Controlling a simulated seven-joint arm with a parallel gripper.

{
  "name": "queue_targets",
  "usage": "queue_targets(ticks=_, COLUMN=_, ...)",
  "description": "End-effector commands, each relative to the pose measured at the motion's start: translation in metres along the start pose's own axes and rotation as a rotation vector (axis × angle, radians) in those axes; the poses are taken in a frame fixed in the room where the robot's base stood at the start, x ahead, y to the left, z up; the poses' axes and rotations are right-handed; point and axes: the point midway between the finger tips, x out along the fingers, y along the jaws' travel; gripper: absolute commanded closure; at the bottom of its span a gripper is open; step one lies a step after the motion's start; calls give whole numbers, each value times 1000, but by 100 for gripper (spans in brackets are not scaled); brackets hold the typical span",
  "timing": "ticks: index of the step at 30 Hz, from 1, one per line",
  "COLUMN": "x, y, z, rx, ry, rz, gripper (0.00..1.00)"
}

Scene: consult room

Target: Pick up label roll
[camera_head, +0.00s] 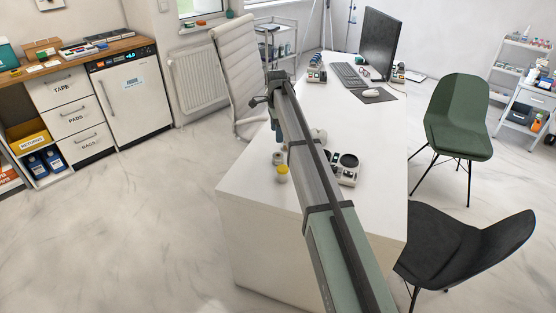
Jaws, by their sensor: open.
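My arm reaches from the bottom of the view over the white desk (262,215). My gripper (278,140) is at its far end, small and partly hidden by the arm, and it is open above the left part of the desk. I cannot surely tell which thing is the label roll. A small pale round thing (278,158) stands on the desk just below the gripper. I see nothing held.
A yellow specimen cup (282,174) stands near the small round thing. A grey device with dark round parts (347,168) lies right of the arm. A monitor (380,43), keyboard (347,76) and mouse pad (378,95) are farther back. Chairs (458,130) stand at the right.

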Motion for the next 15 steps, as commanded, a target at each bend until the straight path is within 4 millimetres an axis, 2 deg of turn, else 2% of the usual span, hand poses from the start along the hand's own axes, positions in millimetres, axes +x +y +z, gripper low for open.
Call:
queue_targets(ticks=10, x=57, y=1, z=0, rx=0, ry=0, rz=1, gripper=21)
queue_targets(ticks=15, x=73, y=0, z=0, rx=0, ry=1, rz=-1, gripper=21)
